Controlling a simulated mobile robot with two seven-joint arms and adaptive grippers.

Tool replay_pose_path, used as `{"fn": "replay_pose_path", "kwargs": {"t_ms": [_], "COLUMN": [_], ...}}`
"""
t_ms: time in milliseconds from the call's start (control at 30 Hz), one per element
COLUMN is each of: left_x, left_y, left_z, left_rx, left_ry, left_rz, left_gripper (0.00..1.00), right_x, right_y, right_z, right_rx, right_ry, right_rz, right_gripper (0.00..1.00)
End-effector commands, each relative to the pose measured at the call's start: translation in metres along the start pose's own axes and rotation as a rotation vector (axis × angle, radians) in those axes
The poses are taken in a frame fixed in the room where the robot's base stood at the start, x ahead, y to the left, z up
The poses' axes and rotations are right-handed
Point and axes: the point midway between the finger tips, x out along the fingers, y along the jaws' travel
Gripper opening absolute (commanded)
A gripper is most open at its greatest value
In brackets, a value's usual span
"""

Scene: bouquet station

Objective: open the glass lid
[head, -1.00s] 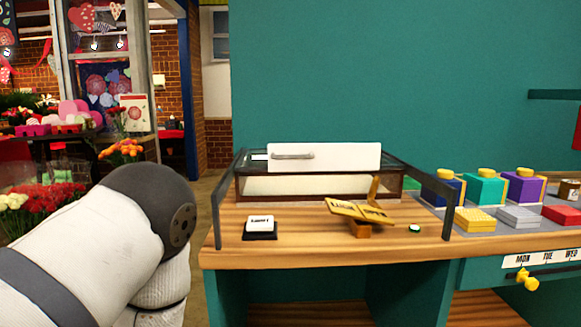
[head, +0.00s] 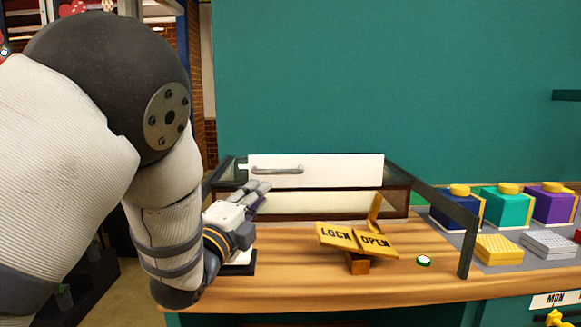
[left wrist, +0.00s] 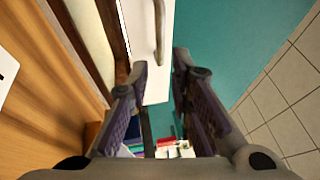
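The glass lid (head: 228,178) lies on a low wood-framed box at the back of the counter. It has a white front panel (head: 340,168) with a grey bar handle (head: 278,170). My left gripper (head: 262,190) is in front of the panel's left end, below the handle. In the left wrist view its fingers (left wrist: 160,70) are apart with nothing between them. The handle (left wrist: 159,30) shows there ahead of the gap, apparently not touched. A yellow LOCK/OPEN rocker (head: 357,240) stands on a wooden block, with an upright yellow piece behind it.
Dark side rails (head: 452,215) flank the counter. A white switch on a black base (head: 240,268) is mostly hidden under my left gripper. A green-rimmed button (head: 424,260) sits at right. Coloured boxes (head: 508,205) stand further right.

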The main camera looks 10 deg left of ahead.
Motion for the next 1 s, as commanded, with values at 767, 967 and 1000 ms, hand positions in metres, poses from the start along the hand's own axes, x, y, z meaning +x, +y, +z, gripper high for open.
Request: {"fn": "replay_pose_path", "kwargs": {"t_ms": [767, 967, 1000], "left_x": [0.117, 0.120, 0.120], "left_y": [0.006, 0.001, 0.001], "left_z": [0.000, 0.000, 0.000], "left_rx": [-0.002, -0.001, -0.001], "left_ry": [-0.001, -0.001, -0.001], "left_rz": [0.006, 0.002, 0.002], "left_gripper": [0.20, 0.20, 0.20], "right_x": [0.019, 0.019, 0.019], "right_y": [0.001, 0.001, 0.001], "right_z": [0.017, 0.016, 0.016], "right_rx": [0.001, 0.001, 0.000], "right_ry": [-0.070, -0.068, -0.068], "right_rz": [0.003, 0.003, 0.003], "right_gripper": [0.40, 0.40, 0.40]}}
